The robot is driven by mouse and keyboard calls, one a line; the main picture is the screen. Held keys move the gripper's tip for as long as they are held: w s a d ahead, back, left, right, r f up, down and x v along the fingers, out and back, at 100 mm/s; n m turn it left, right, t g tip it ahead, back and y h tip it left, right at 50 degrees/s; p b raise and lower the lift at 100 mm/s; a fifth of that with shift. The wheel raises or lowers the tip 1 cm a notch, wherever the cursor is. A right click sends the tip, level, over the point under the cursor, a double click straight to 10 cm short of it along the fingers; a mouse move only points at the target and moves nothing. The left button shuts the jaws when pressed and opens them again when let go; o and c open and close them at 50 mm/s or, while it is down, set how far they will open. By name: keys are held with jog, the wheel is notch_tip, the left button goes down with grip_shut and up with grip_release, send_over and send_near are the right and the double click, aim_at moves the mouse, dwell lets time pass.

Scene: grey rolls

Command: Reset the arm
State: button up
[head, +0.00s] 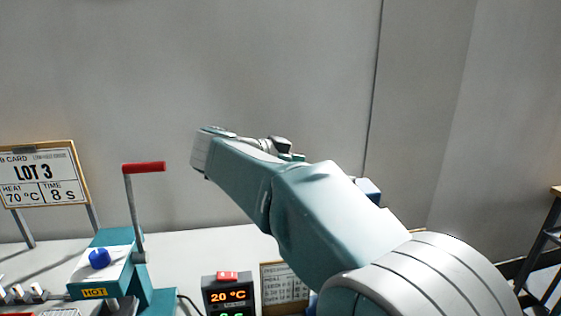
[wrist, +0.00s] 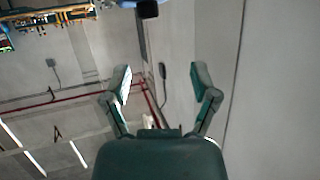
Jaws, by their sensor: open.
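My arm rises from the lower right in the head view and bends to the left above the bench. My gripper shows in the wrist view (wrist: 163,80) with its two fingers spread wide and nothing between them. In the head view the gripper is mostly hidden behind my own arm links. It touches nothing that I can see.
A teal press (head: 110,262) with a red-handled lever (head: 145,168) stands on the white bench (head: 215,245) at left. A LOT 3 card (head: 40,175) stands behind it. A controller (head: 229,294) reading 20 °C sits below my arm. A dark stand (head: 545,240) is at far right.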

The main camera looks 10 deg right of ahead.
notch_tip(320, 180, up, 9)
jog(key=w+n+t+y, duration=0.2)
jog(key=n+t+y, duration=0.25)
jog(key=t, duration=0.75)
jog(key=s+a+f+n+g+y, duration=0.1)
jog(key=s+a+f+n+y, duration=0.5)
jog(key=s+f+n+y, duration=0.5)
jog(key=s+d+f+g+h, duration=0.1)
jog(key=s+d+f+g, duration=0.2)
jog(key=s+f+g, duration=0.2)
jog(key=s+d+f+g+h, duration=0.1)
jog(key=s+f+g, duration=0.3)
jog(key=s+f, duration=0.6)
jog(key=shift+s+d+f+g, duration=0.4)
jog(key=shift+s+d, duration=0.5)
jog(key=shift+s, duration=0.25)
